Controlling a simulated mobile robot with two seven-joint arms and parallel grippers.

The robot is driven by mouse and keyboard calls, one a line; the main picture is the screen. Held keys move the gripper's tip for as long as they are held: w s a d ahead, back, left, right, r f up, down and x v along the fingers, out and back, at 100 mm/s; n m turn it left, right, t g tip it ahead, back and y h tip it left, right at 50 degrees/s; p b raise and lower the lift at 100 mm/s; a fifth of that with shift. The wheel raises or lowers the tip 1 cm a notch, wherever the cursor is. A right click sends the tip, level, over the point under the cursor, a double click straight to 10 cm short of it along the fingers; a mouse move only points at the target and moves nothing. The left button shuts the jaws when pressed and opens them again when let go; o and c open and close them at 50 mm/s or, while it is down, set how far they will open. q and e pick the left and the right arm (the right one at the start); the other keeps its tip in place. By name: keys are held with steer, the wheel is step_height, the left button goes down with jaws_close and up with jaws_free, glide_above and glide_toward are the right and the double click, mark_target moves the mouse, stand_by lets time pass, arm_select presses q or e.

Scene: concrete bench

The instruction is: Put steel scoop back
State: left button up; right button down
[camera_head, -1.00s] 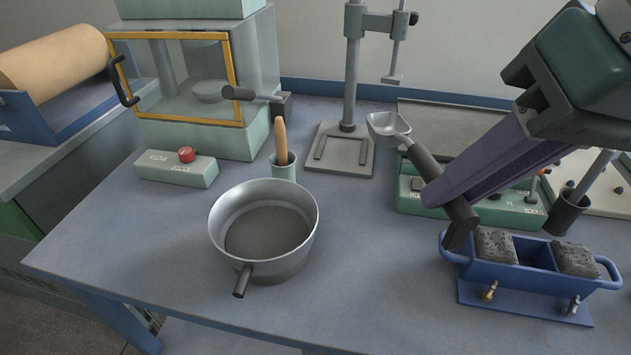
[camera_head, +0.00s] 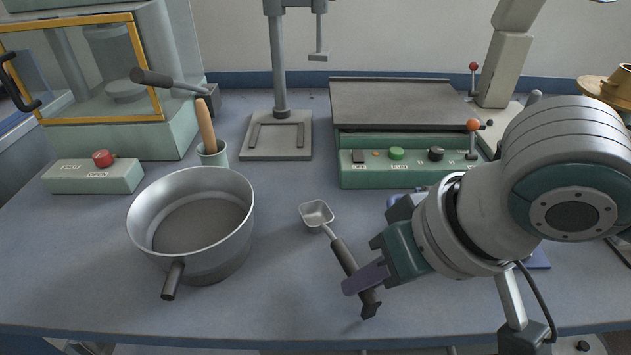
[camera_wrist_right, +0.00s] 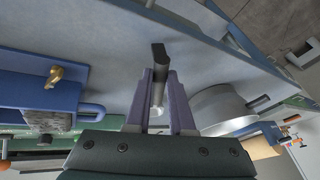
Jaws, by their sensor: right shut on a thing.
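The steel scoop (camera_head: 316,214) has a small square metal bowl and a dark handle, and hangs over the bench between the pan and my right arm. My right gripper (camera_head: 361,283) is shut on its handle, with the bowl tilted away toward the back left. I cannot tell whether the scoop touches the bench. In the right wrist view the dark handle end (camera_wrist_right: 159,57) sticks out between the purple fingers (camera_wrist_right: 160,80). My left gripper is not in view.
A steel pan (camera_head: 196,262) stands left of the scoop. A green cup (camera_head: 217,159) holds a wooden-handled tool. A green control unit (camera_head: 370,178) stands behind.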

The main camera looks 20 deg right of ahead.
steer(key=shift+f, duration=0.25)
steer(key=shift+f, duration=0.15)
steer(key=c, duration=0.8)
jaws_free()
steer(key=s+r+n+p, duration=0.1)
steer(key=s+r+p, duration=0.4)
steer(key=r, duration=0.6)
steer(key=s+d+f+h, duration=0.1)
steer(key=s+d, duration=0.1)
steer(key=s, duration=0.1)
steer(key=s+d+f, duration=0.1)
steer(key=s+d, duration=0.1)
steer(key=s, duration=0.1)
steer(key=s+d+f+h+b, duration=0.1)
steer(key=s+d, duration=0.1)
steer(key=shift+s+f+g+h, duration=0.2)
steer(key=shift+s+g+h, duration=0.1)
steer(key=shift+s+g, duration=0.1)
